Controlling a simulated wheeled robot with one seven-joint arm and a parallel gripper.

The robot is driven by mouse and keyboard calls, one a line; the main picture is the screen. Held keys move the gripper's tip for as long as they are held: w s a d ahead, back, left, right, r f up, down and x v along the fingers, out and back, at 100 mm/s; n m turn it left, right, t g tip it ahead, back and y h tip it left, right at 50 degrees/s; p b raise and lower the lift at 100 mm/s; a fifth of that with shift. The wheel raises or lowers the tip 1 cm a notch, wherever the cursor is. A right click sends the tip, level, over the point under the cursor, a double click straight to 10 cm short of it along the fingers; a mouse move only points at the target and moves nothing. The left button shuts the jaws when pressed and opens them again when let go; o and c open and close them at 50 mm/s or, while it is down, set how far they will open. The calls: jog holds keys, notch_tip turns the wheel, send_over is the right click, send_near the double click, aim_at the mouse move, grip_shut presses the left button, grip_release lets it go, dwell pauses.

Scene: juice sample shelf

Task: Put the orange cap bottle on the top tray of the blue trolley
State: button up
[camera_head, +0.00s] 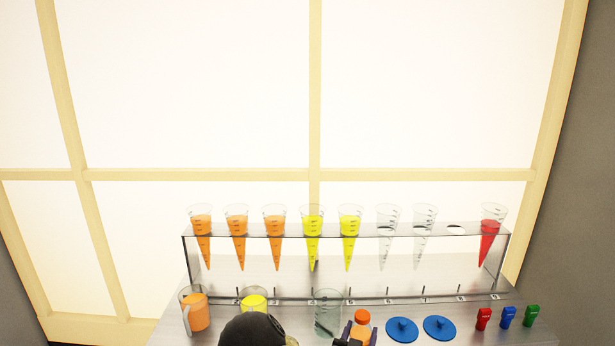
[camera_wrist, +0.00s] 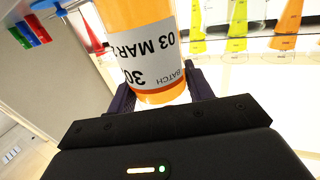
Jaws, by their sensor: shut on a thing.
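The orange cap bottle (camera_head: 362,318) shows at the bottom of the head view, in front of the steel shelf. In the wrist view the bottle (camera_wrist: 140,20) holds orange liquid and has a white label reading "BATCH" and "03 MAR". My gripper (camera_wrist: 160,88) is shut on the bottle, with a dark finger on each side of it. In the head view my gripper (camera_head: 359,334) shows only in part at the lower edge. I cannot tell whether the bottle touches the shelf. The blue trolley is not in view.
A rack (camera_head: 345,229) holds several cones behind the bottle. An orange jug (camera_head: 199,315), a yellow-filled beaker (camera_head: 254,302) and a clear beaker (camera_head: 327,310) stand left. Blue lids (camera_head: 402,329) and red, blue and green clips (camera_head: 508,316) lie right.

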jog(key=s+d+f+n+t+y+p, duration=0.1)
jog(key=s+f+n+y+p, duration=0.3)
jog(key=s+p, duration=0.6)
jog(key=shift+s+d+f+y, duration=0.25)
jog(key=shift+s+f+y, duration=0.45)
jog(key=shift+y, duration=0.5)
jog(key=shift+w+f, duration=0.1)
jog(key=shift+f, duration=0.05)
jog(key=shift+w+d, duration=0.1)
jog(key=shift+d, duration=0.05)
jog(key=w+d+r, duration=0.4)
jog(key=d+r, duration=0.1)
jog(key=d, duration=0.2)
jog(key=shift+r, duration=0.3)
jog(key=shift+w+a, duration=0.15)
